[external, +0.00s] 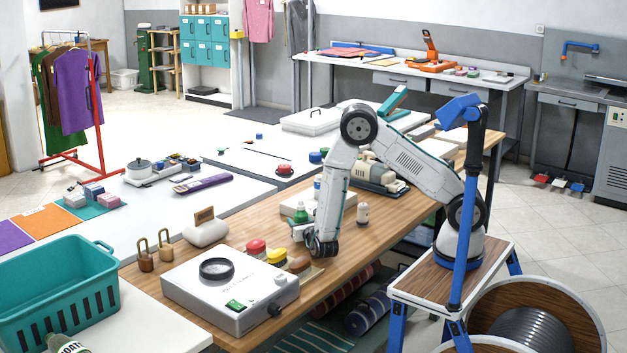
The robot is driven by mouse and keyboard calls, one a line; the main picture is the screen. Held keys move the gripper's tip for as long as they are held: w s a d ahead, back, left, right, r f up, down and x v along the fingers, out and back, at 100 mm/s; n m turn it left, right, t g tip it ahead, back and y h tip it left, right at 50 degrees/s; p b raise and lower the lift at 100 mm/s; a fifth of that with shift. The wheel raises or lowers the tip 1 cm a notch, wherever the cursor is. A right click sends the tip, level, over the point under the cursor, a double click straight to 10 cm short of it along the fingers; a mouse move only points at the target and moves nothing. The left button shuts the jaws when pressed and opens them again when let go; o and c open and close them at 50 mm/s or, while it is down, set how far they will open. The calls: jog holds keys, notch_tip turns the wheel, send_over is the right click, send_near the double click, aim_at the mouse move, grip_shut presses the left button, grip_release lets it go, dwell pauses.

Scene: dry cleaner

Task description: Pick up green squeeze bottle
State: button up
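A small green bottle (301,213) stands on the wooden table in the external view, right by the end of my arm. It looks upright, and its lower part is hidden by my gripper. My gripper (299,232) is low over the table, pointing left, at the near side of the bottle. It is too small and turned too much to tell whether its fingers are open or touch the bottle. Another bottle (68,345), partly cut off, lies at the bottom left corner with lettering on it.
A white device with a round dark lens (216,269) stands in front. Red, yellow and brown knob-like items (277,257) lie between it and my gripper. A white box (318,207) and a white bottle (362,214) are close by. A teal basket (60,290) is at left.

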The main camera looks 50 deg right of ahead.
jog(key=c, duration=0.3)
jog(key=shift+r, duration=0.15)
